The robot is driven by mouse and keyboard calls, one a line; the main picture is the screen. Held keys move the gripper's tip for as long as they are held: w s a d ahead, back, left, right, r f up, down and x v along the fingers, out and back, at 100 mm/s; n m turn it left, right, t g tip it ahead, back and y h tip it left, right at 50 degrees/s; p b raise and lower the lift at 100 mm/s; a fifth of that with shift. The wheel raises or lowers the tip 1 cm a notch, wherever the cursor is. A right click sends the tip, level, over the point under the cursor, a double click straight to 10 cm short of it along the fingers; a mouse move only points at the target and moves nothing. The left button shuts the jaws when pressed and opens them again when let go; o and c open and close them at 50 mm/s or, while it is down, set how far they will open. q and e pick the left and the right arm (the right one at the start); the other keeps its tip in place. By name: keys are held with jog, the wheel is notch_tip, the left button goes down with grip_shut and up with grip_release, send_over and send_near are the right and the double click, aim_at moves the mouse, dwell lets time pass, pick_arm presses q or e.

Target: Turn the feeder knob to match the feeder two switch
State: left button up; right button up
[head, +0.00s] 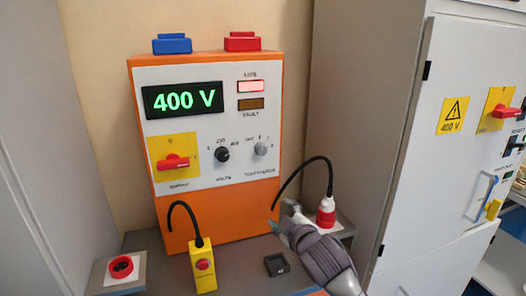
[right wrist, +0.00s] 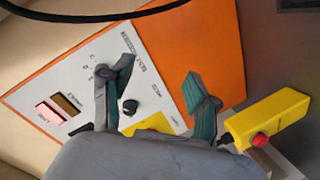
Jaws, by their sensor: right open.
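The grey knob (head: 261,149), with small lettering under it that seems to read test feeder, is on the white face of the orange panel (head: 205,215). Its pointer setting is too small to read. A black volts knob (head: 222,155) is to its left; it also shows in the right wrist view (right wrist: 130,107). My right gripper (head: 284,215) is open and empty below the knobs, apart from the panel. In the right wrist view its fingers (right wrist: 160,88) stand before the panel, one hiding the grey knob's area. I cannot identify the feeder two switch among the cabinet switches.
The display (head: 182,100) reads 400 V, and the red live lamp (head: 250,87) is lit. A red supply switch (head: 172,162) is at left. A yellow pendant (head: 203,266) and red plug (head: 326,212) stand on the bench. The right cabinet bears a red switch (head: 504,112).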

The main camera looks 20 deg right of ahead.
aim_at(263, 151)
notch_tip(263, 151, up, 11)
jog(key=w+n+t, duration=0.2)
jog(key=t, duration=0.1)
jog(key=w+p, duration=0.2)
jog(key=w, duration=1)
jog(key=shift+w+a, duration=0.1)
jog(key=shift+a, duration=0.05)
jog(key=shift+w+f, duration=0.1)
jog(key=shift+w, duration=0.65)
pick_arm(q)
notch_tip(263, 151, up, 3)
jog(key=shift+d+f, duration=0.1)
jog(key=shift+f, duration=0.1)
pick_arm(e)
grip_shut()
pick_arm(q)
jog(key=shift+p, duration=0.3)
